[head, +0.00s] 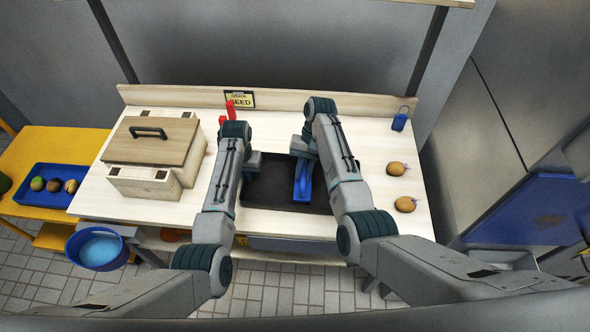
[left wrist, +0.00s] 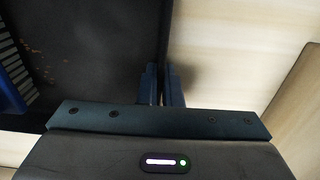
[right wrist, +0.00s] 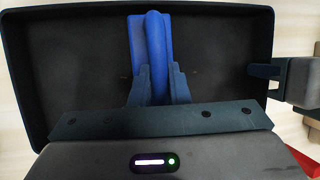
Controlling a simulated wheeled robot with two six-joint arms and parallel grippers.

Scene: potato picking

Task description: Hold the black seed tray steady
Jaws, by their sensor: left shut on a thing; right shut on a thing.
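The black seed tray (head: 262,192) lies flat on the pale worktop; it also shows in the left wrist view (left wrist: 95,70) and the right wrist view (right wrist: 70,65). My left gripper (head: 251,168) is shut on the tray's side rim, its fingers straddling the wall in the left wrist view (left wrist: 163,85). My right gripper (head: 302,160) is shut on the handle of a blue brush (right wrist: 152,30), held over the tray. The brush's bristles (left wrist: 12,85) show at the left edge of the left wrist view. Brown crumbs lie on the tray floor.
Two potatoes (head: 397,169) lie on the worktop right of my right arm, near a small blue object (head: 399,122). A lidded wooden box (head: 152,138) stands at left. A SEED sign (head: 240,99) and red object (head: 231,111) stand behind. A blue bucket (head: 98,255) is below left.

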